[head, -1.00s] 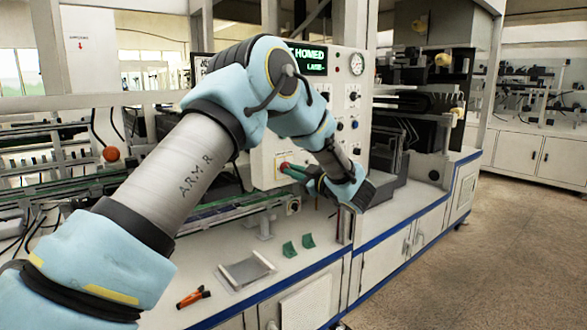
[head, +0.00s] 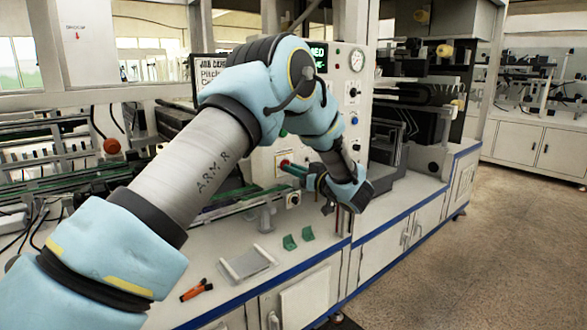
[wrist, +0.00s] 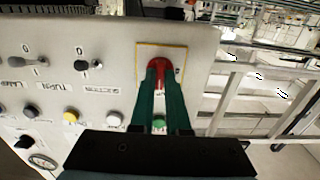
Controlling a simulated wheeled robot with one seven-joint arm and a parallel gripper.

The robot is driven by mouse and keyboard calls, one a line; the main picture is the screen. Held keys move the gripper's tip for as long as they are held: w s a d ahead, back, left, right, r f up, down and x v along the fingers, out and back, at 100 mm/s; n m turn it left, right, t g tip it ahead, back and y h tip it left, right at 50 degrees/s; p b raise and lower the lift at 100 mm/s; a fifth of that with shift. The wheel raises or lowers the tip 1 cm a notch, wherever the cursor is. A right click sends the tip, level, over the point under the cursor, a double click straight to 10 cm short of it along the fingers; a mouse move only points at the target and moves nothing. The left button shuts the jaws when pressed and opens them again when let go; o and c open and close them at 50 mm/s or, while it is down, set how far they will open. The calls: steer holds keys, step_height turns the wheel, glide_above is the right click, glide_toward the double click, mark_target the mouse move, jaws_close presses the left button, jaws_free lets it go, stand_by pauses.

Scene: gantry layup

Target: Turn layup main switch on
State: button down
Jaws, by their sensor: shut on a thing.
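The main switch is a red rotary knob (wrist: 158,66) on a yellow-edged plate (wrist: 175,50) on the pale control panel. My gripper (wrist: 160,80) has its two green fingers shut on the knob, one on each side. In the head view, the green fingers of my gripper (head: 289,168) reach the lower left of the panel (head: 262,165), where a little red shows at their tips. The fingers hide part of the knob and its plate markings, so I cannot tell its exact setting.
Black selector switches (wrist: 82,65) and a yellow button (wrist: 70,116) sit beside the main switch. A green button (wrist: 158,122) shows between my fingers.

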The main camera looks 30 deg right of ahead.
steer(key=shift+f, duration=0.1)
steer(key=c, duration=0.9)
jaws_free()
steer(key=shift+s, duration=0.15)
steer(key=s+d+b, duration=0.2)
steer(key=s+b, duration=0.1)
steer(key=s, duration=0.7)
steer(key=shift+s, duration=0.2)
